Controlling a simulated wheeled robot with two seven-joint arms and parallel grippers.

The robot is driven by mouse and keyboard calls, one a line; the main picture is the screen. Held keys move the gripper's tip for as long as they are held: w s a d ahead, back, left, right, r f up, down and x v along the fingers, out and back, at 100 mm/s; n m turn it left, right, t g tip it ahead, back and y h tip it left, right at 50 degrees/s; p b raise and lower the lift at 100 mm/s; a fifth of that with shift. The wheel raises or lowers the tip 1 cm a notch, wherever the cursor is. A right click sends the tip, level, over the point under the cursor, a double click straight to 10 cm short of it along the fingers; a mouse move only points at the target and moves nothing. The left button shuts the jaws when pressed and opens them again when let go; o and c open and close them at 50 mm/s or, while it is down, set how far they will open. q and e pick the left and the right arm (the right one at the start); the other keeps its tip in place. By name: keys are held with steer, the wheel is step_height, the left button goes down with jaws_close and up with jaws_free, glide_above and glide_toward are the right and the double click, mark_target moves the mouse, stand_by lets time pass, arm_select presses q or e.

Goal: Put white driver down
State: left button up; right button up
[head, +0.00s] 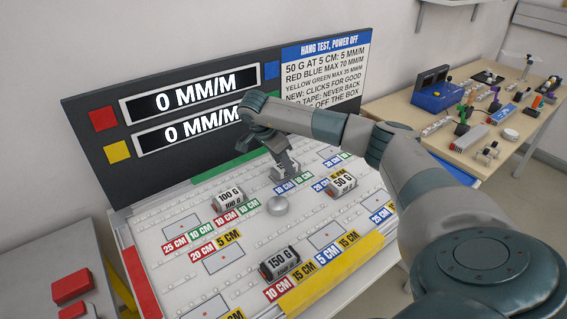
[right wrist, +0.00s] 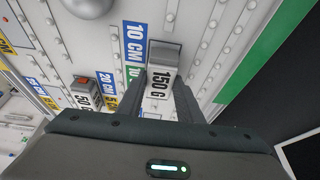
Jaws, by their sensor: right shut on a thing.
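My right gripper (head: 285,176) is low over the white board (head: 190,287), at its far middle side, beside blue and green 10 CM labels. In the right wrist view the gripper (right wrist: 158,95) is shut on a grey block with a white 150 G label (right wrist: 160,84), which I take as the white driver. The fingers stand on either side of it. I cannot tell whether it touches the board. In the head view the gripper mostly hides it. My left gripper is not in view.
Blocks marked 100 G (head: 229,198), 50 G (head: 341,185) and 150 G (head: 280,263) stand on the board. A silver knob (head: 277,206) is close in front of the gripper. A dark panel (head: 90,165) reading 0 MM/M rises behind. A cluttered side table (head: 470,150) is at right.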

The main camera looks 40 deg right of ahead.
mark_target(279, 167)
steer(key=o, duration=1.1)
steer(key=shift+r, duration=0.1)
steer(key=shift+r+p, duration=0.45)
steer(key=shift+r, duration=0.25)
steer(key=b+v, duration=0.2)
steer(key=v, duration=0.1)
steer(key=shift+w+a+r, duration=0.1)
steer(key=shift+a+r, duration=0.1)
steer(key=shift+r, duration=0.05)
steer(key=shift+b+v, duration=0.3)
steer(key=shift+v, duration=3.75)
